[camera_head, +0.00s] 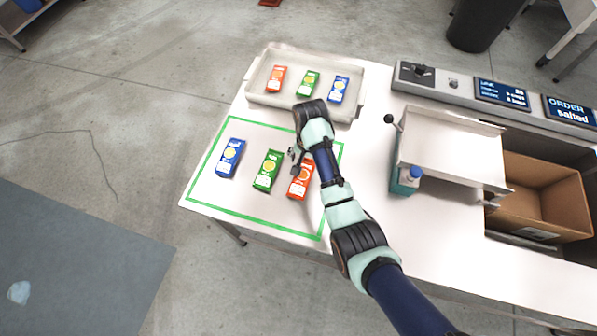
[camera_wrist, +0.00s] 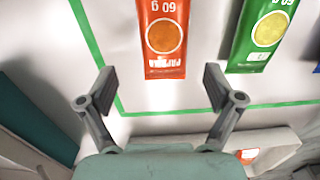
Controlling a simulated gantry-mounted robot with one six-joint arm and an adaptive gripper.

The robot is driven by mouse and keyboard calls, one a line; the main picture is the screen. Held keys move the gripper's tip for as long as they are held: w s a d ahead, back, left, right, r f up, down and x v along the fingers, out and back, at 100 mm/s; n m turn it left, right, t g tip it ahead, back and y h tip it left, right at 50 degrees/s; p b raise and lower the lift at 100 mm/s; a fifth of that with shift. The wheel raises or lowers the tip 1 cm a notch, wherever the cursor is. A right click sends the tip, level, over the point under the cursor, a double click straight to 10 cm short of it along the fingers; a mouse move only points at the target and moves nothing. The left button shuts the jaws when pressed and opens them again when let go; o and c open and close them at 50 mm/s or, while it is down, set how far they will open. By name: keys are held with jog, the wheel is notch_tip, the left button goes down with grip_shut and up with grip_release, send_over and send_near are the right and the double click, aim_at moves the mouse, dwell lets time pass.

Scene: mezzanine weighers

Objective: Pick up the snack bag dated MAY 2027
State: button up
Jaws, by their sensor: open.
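Inside the green outline on the white table lie a blue snack bag (camera_head: 230,158), a green snack bag (camera_head: 267,170) and an orange snack bag (camera_head: 301,180). The tray holds another orange bag (camera_head: 277,79), a green bag (camera_head: 307,84) and a blue bag (camera_head: 339,90). No date is readable on any bag. My gripper (camera_head: 295,157) is open and empty beside the upper end of the outlined orange bag. In the wrist view, the orange bag (camera_wrist: 163,38) lies beyond and between the open fingers, with upside-down "60 g" and "PAPRIKA" lettering. The green bag (camera_wrist: 262,35) is to its right.
The pale tray (camera_head: 254,88) stands at the table's back. To the right are a metal-topped weigher (camera_head: 450,145), a cardboard box (camera_head: 545,190), and a screen (camera_head: 570,111) reading "ORDER salted". The outline (camera_head: 262,216) has bare table between bags.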

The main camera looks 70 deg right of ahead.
aim_at(305, 168)
jog(key=f, duration=0.1)
jog(key=f+b, duration=0.1)
jog(key=f, duration=0.3)
jog(key=shift+w+a+b, duration=0.1)
jog(key=shift+w+b, duration=0.15)
jog(key=shift+b, duration=0.15)
jog(key=c, duration=1.2)
jog(key=shift+c, duration=0.2)
notch_tip(305, 168, up, 20)
jog(key=p, duration=1.1)
